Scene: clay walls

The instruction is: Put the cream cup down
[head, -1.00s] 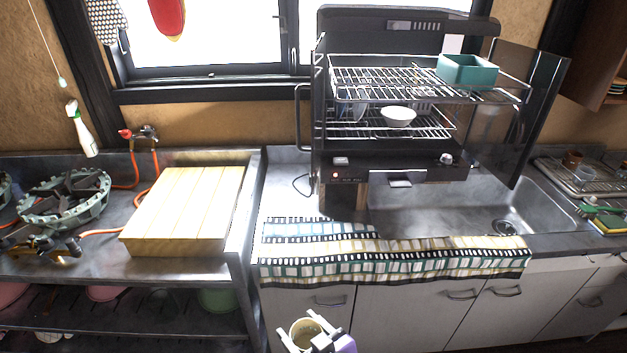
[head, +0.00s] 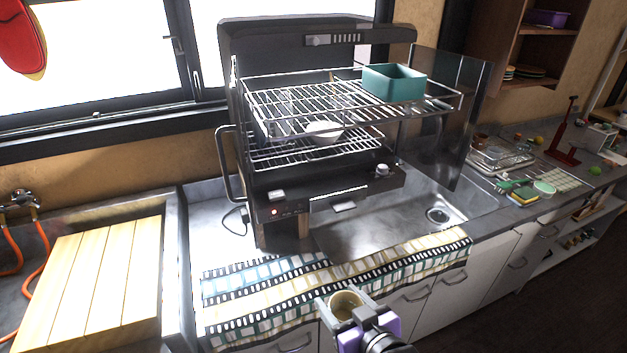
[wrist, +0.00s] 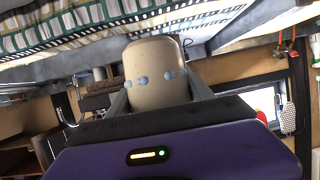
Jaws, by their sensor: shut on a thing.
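The cream cup (head: 346,305) is held in my gripper (head: 348,312), at the bottom middle of the head view. Its open mouth faces up toward the head camera. In the wrist view the cup (wrist: 156,75) shows cream with blue-grey dots, between the two fingers of my gripper (wrist: 158,95). The gripper is shut on it. Cup and gripper are in front of the counter, near the hanging edge of the patterned cloth (head: 340,277). The cup's lower part is hidden by the gripper in the head view.
A black dish dryer (head: 318,40) with wire racks stands over the sink (head: 400,205). It holds a teal box (head: 394,83) and a white bowl (head: 323,132). A wooden board (head: 95,285) lies at left. Dishes and a sponge crowd the right counter.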

